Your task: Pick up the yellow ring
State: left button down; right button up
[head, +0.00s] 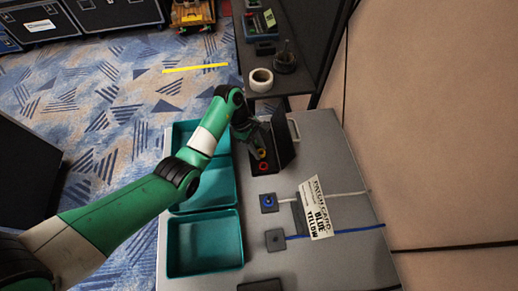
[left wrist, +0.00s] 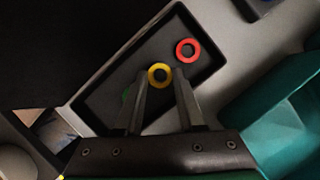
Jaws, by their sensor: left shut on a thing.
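The yellow ring (left wrist: 160,66) is between the fingertips of my left gripper (left wrist: 163,78), over a shallow black tray (left wrist: 106,70). My left gripper is shut on it. In the head view the yellow ring (head: 262,153) shows as a small spot at the tip of my left gripper (head: 259,150). A red ring (left wrist: 178,49) lies in the tray just beyond it. I cannot tell whether the yellow ring still touches the tray. My right gripper is not in view.
Teal bins (head: 205,268) line the left side of the grey table (head: 345,265). A block with a blue ring (head: 268,201), a plain block (head: 275,240) and a printed card (head: 317,210) lie nearer. A white roll (head: 260,80) stands on the dark shelf behind.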

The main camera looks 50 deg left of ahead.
aim_at(264, 155)
pick_arm(q)
jog(key=r+p, duration=0.2)
jog(key=r, duration=0.1)
jog(key=shift+s+r, duration=0.2)
jog(key=shift+r, duration=0.1)
jog(key=s+d+r+p, duration=0.2)
jog(key=s+r+p, duration=0.6)
jog(key=s+p, duration=0.5)
jog(key=shift+s+d+r+p, duration=0.2)
jog(key=shift+s+r+p, duration=0.05)
jog(key=shift+p, duration=0.15)
